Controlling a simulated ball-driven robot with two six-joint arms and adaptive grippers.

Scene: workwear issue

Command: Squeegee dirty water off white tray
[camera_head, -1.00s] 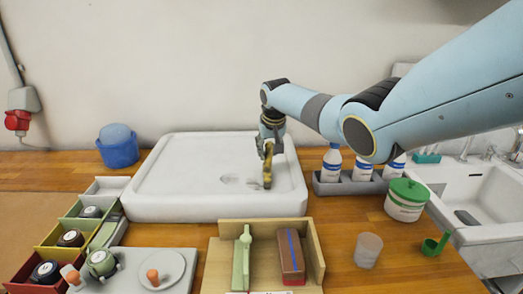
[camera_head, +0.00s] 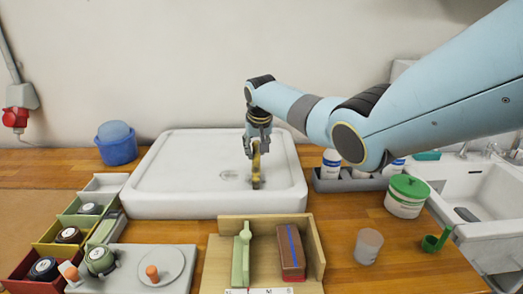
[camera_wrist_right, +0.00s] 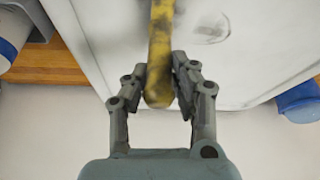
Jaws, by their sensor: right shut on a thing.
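The white tray (camera_head: 165,206) stands on the wooden counter by the wall. A small grey wet patch (camera_head: 230,176) lies near its middle; it also shows in the right wrist view (camera_wrist_right: 210,30). My right gripper (camera_head: 257,146) is over the tray, pointing down, shut on a yellow, dark-stained tool (camera_head: 256,172), seemingly the squeegee. In the right wrist view the tool (camera_wrist_right: 160,50) runs up from between the fingers (camera_wrist_right: 160,85). Its lower end is at or just above the tray floor; contact cannot be told. My left gripper is not in view.
A blue bucket (camera_head: 117,150) stands left of the tray. A wooden box (camera_head: 215,250) and coloured bins (camera_head: 52,230) are in front.

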